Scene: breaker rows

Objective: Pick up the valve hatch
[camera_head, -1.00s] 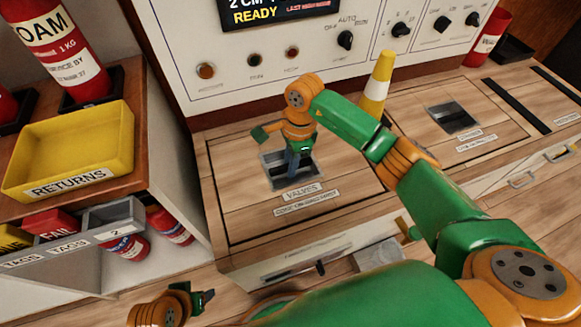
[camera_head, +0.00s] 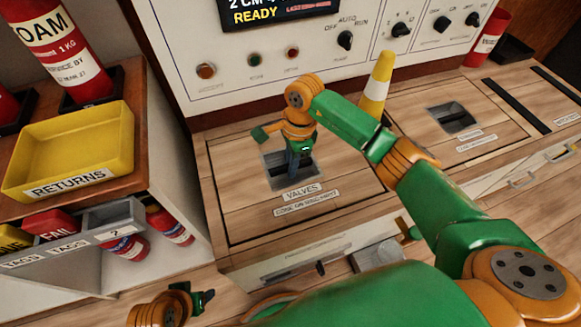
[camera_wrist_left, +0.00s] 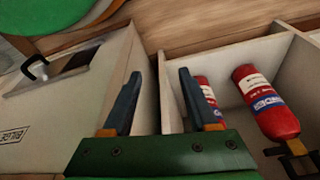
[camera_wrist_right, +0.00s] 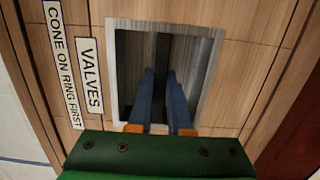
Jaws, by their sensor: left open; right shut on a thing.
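The valve hatch (camera_head: 240,202) is a wooden panel in the bench top with a metal-rimmed recess and a VALVES label (camera_head: 300,192). It looks level in the head view. My right gripper (camera_head: 294,172) points down into the recess, its fingertips partly hidden. In the right wrist view its blue fingers (camera_wrist_right: 163,82) are close together on the dark grip bar (camera_wrist_right: 162,48) inside the recess of the hatch (camera_wrist_right: 238,55). My left gripper (camera_head: 205,297) is low at the front left, away from the hatch. In the left wrist view its fingers (camera_wrist_left: 160,95) are apart and empty.
A yellow and white cone (camera_head: 376,88) stands just behind the hatch's right side. A second recessed hatch (camera_head: 500,125) lies to the right. A yellow returns tray (camera_head: 70,150) is on the left shelf. Red extinguishers (camera_wrist_left: 265,105) stand in a compartment near my left gripper.

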